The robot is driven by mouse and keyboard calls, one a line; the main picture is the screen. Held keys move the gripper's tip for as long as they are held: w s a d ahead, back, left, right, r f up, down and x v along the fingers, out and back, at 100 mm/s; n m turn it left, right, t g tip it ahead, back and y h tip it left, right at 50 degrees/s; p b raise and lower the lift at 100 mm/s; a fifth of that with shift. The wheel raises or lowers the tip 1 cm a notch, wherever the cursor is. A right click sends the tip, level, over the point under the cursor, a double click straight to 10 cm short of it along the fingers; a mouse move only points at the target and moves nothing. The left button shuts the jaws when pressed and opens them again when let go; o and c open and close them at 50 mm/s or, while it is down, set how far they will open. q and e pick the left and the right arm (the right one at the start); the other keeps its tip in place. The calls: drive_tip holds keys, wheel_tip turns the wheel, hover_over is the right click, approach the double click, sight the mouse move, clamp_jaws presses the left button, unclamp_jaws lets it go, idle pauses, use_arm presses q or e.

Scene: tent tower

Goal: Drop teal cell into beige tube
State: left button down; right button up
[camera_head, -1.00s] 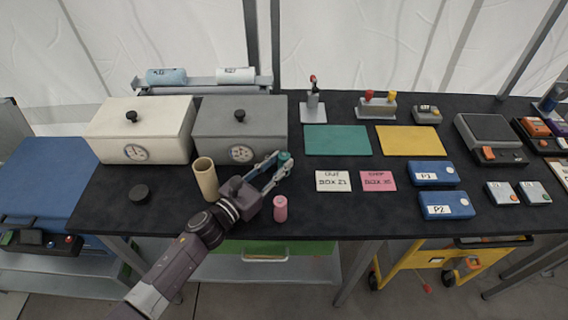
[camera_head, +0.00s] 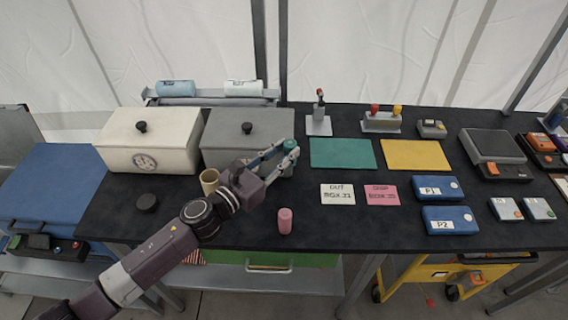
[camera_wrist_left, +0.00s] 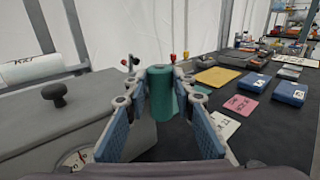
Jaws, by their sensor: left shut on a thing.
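The teal cell (camera_wrist_left: 162,95) is upright between the fingers of my left gripper (camera_head: 284,150), which is shut on it. In the head view the cell's top (camera_head: 290,144) shows at the fingertips, in front of the grey box's right edge and above the table. The beige tube (camera_head: 209,181) stands on the table left of the gripper, partly hidden behind my left arm; its open top shows. The cell is apart from the tube, to its right. My right gripper is in neither view.
A pink cell (camera_head: 285,221) stands near the front edge. A white box (camera_head: 165,140) and a grey box (camera_head: 232,128) stand behind the tube. A black round cap (camera_head: 147,202) lies left. Paper cards (camera_head: 337,194) and a teal mat (camera_head: 342,153) lie right.

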use_arm(q)
wheel_tip(320, 180, up, 11)
drive_tip(key=p, duration=0.1)
drive_tip(key=shift+f+p, duration=0.2)
drive_tip(key=shift+p, duration=0.2)
